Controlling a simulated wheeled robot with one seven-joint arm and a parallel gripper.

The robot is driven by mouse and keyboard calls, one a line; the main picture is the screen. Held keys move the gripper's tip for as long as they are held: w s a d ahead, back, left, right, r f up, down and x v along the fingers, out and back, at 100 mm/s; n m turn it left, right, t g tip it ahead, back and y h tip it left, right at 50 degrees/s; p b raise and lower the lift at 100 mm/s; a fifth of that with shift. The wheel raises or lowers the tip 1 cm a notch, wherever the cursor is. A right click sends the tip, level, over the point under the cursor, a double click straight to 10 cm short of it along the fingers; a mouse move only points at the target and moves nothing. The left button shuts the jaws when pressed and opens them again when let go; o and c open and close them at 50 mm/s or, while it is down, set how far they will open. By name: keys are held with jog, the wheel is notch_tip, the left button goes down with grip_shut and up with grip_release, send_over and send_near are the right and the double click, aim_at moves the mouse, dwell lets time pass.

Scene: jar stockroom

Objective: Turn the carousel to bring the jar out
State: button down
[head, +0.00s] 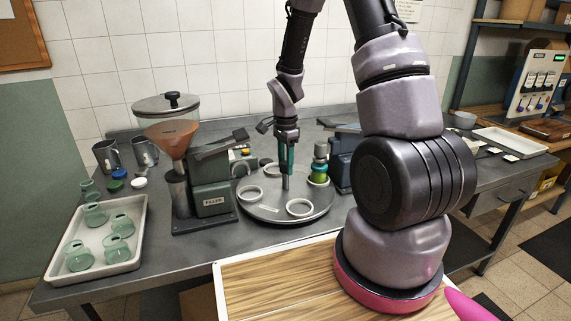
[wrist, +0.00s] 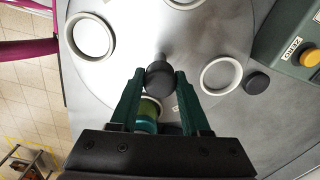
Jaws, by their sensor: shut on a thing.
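The carousel (head: 262,210) is a round grey metal turntable on the bench, with several white rings on it. It fills most of the wrist view (wrist: 190,45). My gripper (head: 287,165) points down over it, its green fingers (wrist: 158,85) shut on a dark round knob (wrist: 160,77). A grey peg (head: 286,183) shows below the fingers in the head view. The jar (head: 319,167), green with a yellow-green band, stands upright at the carousel's right side. In the wrist view a green jar (wrist: 148,113) shows behind the knob, partly hidden by my gripper.
A filler machine (head: 209,185) with an orange funnel stands close left of the carousel. A dark machine (head: 343,165) stands close right, behind my arm. A white tray (head: 137,235) with several green glass jars lies far left. Bench in front of the carousel is narrow.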

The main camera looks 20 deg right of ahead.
jog(key=shift+m, duration=0.5)
jog(key=shift+w+m, duration=0.1)
jog(key=shift+m, duration=8.4)
jog(key=shift+c, duration=1.9)
grip_release()
